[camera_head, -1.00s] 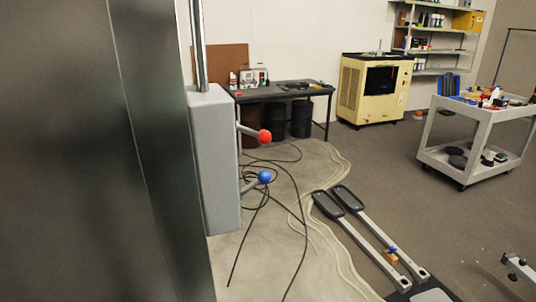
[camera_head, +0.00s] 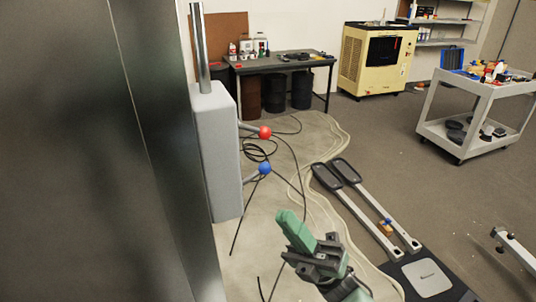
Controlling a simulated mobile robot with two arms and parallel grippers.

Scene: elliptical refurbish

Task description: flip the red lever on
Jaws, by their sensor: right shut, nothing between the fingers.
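The red lever (camera_head: 264,132) has a red ball on a short grey rod. It sticks out to the right from the side of a tall grey box (camera_head: 214,150). A blue-knobbed lever (camera_head: 264,168) sits below it on the same box. The red lever's rod runs slightly downward from the box to the ball. My right gripper (camera_head: 290,222), green and dark grey, is in the lower middle, below the levers and apart from them. Its fingers are shut with nothing held. My left gripper is not in view.
A dark metal panel (camera_head: 90,150) fills the left side. An elliptical trainer's pedals and rails (camera_head: 370,205) lie on the floor to the right. A workbench (camera_head: 280,64), a yellow cabinet (camera_head: 375,60) and a white cart (camera_head: 470,120) stand farther back. Cables lie behind the levers.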

